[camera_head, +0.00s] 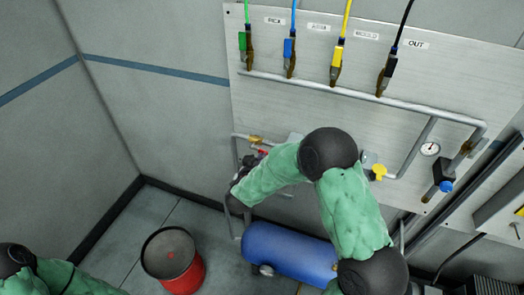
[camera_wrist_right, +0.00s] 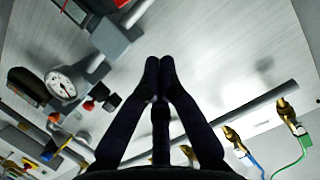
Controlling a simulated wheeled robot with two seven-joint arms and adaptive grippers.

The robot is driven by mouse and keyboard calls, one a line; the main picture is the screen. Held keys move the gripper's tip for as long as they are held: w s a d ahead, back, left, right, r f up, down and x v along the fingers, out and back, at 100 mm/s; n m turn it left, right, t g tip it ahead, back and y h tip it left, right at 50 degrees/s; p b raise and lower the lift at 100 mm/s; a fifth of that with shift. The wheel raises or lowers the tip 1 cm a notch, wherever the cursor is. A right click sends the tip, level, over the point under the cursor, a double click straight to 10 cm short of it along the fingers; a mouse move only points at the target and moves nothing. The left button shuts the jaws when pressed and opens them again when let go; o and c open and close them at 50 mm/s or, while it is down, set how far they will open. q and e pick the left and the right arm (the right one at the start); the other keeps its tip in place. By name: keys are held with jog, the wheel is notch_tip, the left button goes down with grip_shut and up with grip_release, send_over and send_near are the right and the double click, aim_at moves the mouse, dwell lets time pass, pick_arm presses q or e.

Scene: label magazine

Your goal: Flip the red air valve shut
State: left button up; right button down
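The red air valve (camera_head: 263,152) shows as a small red piece by the brass fitting on the panel's lower left pipe, partly hidden by my right arm. My right gripper (camera_head: 248,165) is dark and small just below and left of it; I cannot tell whether they touch. In the right wrist view my right gripper (camera_wrist_right: 160,66) has its fingertips together, with nothing seen between them. A small red piece (camera_wrist_right: 112,101) shows left of the fingers there, apart from them; I cannot tell if it is the valve. My left arm shows at the lower left, its gripper out of view.
The panel (camera_head: 290,105) carries several coloured hoses on a grey pipe (camera_head: 340,93), a yellow valve (camera_head: 379,171) and a gauge (camera_head: 430,149). A blue tank (camera_head: 285,255) lies below. A red drum (camera_head: 186,278) stands at the left, with bare floor around it.

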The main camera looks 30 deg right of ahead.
jog(key=shift+s+a+r+h, duration=0.1)
jog(key=shift+s+r+h, duration=0.15)
jog(key=shift+s+h, duration=0.15)
jog(key=shift+w, duration=0.1)
jog(key=shift+w+d+f+b, duration=0.15)
jog(key=shift+w+d+f, duration=1.5)
jog(key=shift+w, duration=0.2)
jog(key=shift+w+d+f+b, duration=0.15)
jog(key=shift+w+d+f, duration=1.4)
jog(key=shift+w, duration=0.25)
jog(key=shift+d+f+m+b, duration=0.1)
jog(key=shift+f+m+b, duration=0.05)
jog(key=shift+m+b, duration=0.4)
